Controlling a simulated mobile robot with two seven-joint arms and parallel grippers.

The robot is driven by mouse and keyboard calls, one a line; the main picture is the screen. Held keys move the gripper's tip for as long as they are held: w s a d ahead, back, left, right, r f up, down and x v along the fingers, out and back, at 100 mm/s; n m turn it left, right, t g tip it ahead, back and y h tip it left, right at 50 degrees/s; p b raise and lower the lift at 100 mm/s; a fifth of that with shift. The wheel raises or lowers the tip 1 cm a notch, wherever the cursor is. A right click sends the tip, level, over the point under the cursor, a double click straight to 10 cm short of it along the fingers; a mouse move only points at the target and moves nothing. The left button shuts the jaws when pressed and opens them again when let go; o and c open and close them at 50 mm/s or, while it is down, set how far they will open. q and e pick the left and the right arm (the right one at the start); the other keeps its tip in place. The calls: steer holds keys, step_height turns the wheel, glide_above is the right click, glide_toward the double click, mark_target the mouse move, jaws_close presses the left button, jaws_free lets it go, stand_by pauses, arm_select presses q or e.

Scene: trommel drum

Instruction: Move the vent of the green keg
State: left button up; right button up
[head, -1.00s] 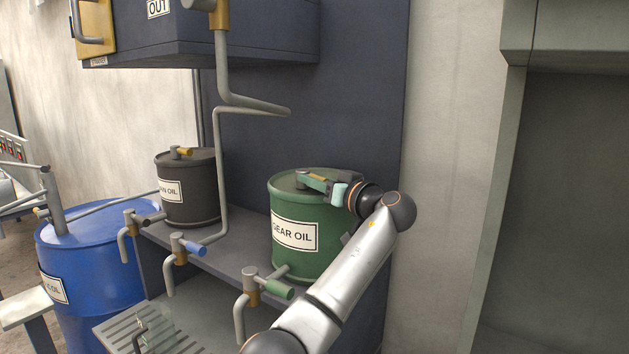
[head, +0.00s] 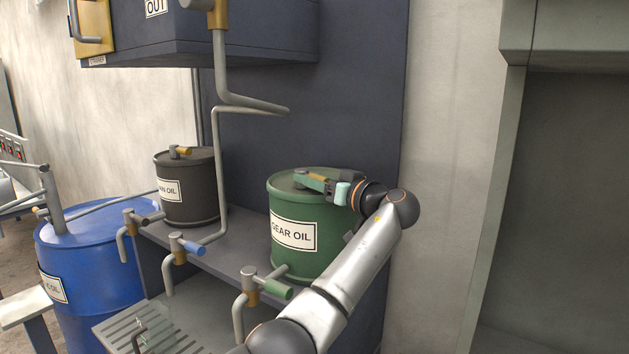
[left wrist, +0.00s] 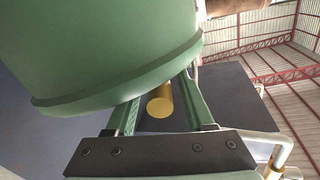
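The green keg (head: 290,240), labelled GEAR OIL, stands at the right end of the shelf. My left gripper (head: 312,179) is over the keg's lid, coming in from the right side, and partly covers the vent. In the left wrist view, the green keg (left wrist: 100,50) fills the upper left. The vent's yellow end (left wrist: 160,107) shows between my two spread fingers, with a gap visible on both sides. The keg's rim hides part of the fingers. My right gripper is in neither view.
A dark grey keg (head: 187,190) stands further left on the shelf (head: 233,250), and a blue drum (head: 90,265) stands beside it. A bent grey pipe (head: 219,150) rises between the kegs. A green-handled tap (head: 272,289) sticks out below the green keg.

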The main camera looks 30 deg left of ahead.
arm_select(q)
steer(key=shift+s+d, duration=0.15)
steer(key=shift+d, duration=0.4)
steer(key=b+v, duration=0.2)
steer(key=v, duration=0.9)
steer(key=shift+s+d, duration=0.1)
steer(key=shift+d, duration=0.1)
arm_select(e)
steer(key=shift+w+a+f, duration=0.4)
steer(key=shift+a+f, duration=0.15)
